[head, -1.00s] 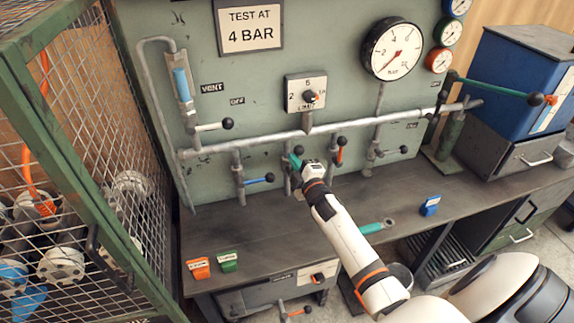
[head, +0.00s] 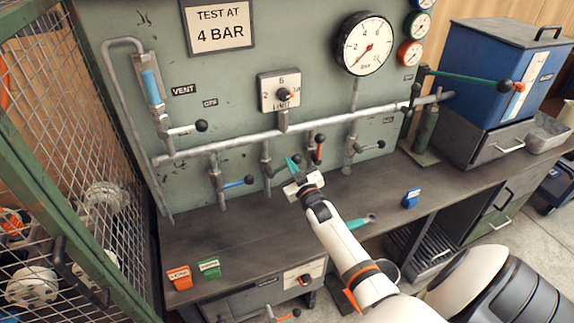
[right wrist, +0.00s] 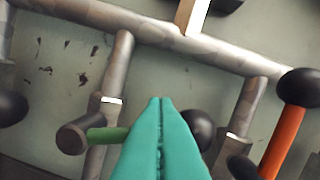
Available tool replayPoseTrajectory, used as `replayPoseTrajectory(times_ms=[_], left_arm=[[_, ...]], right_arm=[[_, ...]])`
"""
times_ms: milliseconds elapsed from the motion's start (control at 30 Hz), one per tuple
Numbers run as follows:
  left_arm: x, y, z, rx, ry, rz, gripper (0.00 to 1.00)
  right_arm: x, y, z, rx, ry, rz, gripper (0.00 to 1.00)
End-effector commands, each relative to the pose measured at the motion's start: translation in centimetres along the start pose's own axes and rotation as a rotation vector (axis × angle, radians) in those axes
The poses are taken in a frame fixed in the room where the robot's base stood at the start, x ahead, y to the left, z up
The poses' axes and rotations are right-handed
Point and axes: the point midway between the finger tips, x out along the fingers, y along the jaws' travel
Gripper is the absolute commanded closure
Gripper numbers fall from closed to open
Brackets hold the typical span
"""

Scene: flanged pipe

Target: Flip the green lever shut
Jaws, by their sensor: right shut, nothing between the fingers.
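The green lever (right wrist: 107,134) shows in the right wrist view, sticking out rightward from its valve body, roughly crosswise to the vertical pipe. Its middle is hidden behind my fingers; a black knob (right wrist: 202,128) shows just right of them. My right gripper (right wrist: 157,101) is shut and empty, its teal fingertips overlapping the lever's line in that view. Whether they touch it I cannot tell. In the head view the right gripper (head: 290,163) is in front of the panel, just right of the lever's pipe (head: 266,165); the lever is mostly hidden there. My left gripper is not in view.
A blue lever (head: 237,183) is to the left and an orange lever (head: 318,152) close to the right of my gripper. The horizontal pipe (head: 225,143) runs above. A wire cage (head: 85,150) stands left.

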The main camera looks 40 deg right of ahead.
Motion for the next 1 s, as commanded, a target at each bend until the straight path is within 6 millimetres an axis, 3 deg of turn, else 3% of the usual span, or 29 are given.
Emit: replayPoseTrajectory(times_ms=[433, 1000], left_arm=[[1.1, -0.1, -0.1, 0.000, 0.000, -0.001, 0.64], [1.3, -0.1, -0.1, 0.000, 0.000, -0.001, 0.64]], right_arm=[[-0.3, -0.2, -2.1, 0.285, 0.003, -0.040, 1.00], [-0.4, -0.1, -2.5, 0.353, 0.003, -0.049, 1.00]])
